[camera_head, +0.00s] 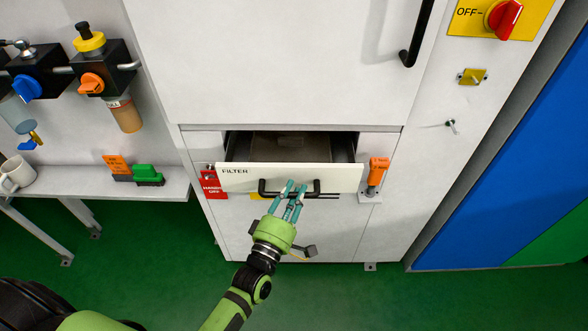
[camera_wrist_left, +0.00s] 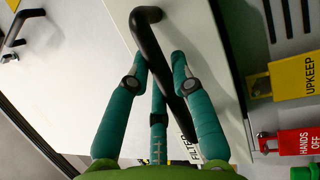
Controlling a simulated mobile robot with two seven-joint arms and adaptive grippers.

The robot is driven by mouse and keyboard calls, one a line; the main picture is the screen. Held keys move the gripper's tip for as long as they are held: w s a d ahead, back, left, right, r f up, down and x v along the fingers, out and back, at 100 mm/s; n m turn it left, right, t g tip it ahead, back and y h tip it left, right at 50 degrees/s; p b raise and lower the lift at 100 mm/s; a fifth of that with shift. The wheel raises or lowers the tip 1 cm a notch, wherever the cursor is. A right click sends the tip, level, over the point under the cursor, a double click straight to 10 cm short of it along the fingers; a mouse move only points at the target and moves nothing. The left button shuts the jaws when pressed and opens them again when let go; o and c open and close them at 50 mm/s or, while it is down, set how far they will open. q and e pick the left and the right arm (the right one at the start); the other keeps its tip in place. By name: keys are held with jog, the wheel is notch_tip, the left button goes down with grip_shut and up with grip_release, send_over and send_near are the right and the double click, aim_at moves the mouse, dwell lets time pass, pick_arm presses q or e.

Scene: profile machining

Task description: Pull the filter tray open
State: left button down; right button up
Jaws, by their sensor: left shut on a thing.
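The filter tray (camera_head: 339,177) is a white-fronted drawer marked FILTER, low in the white machine. It stands partly out, and its dark inside shows behind the front. A black bar handle (camera_head: 268,188) runs across the front; it also shows in the left wrist view (camera_wrist_left: 148,44). My left gripper (camera_head: 291,191) is at the middle of this handle, its teal fingers on both sides of the bar and shut on it. In the left wrist view the fingers (camera_wrist_left: 158,85) straddle the bar. My right gripper is not in view.
A red HANDS OFF tag (camera_head: 212,184) hangs left of the tray, and an orange device (camera_head: 377,172) sits on a small ledge to its right. A side shelf (camera_head: 90,184) at left holds a mug (camera_head: 17,174). Green floor below is clear.

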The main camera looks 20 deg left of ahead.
pick_arm(q)
jog(key=s+d+p, duration=0.2)
jog(key=s+d, duration=0.1)
jog(key=s, duration=0.8)
jog(key=shift+s+d, duration=0.15)
jog(key=c, duration=1)
grip_release()
jog(key=shift+c, duration=0.2)
jog(key=v, duration=1.2)
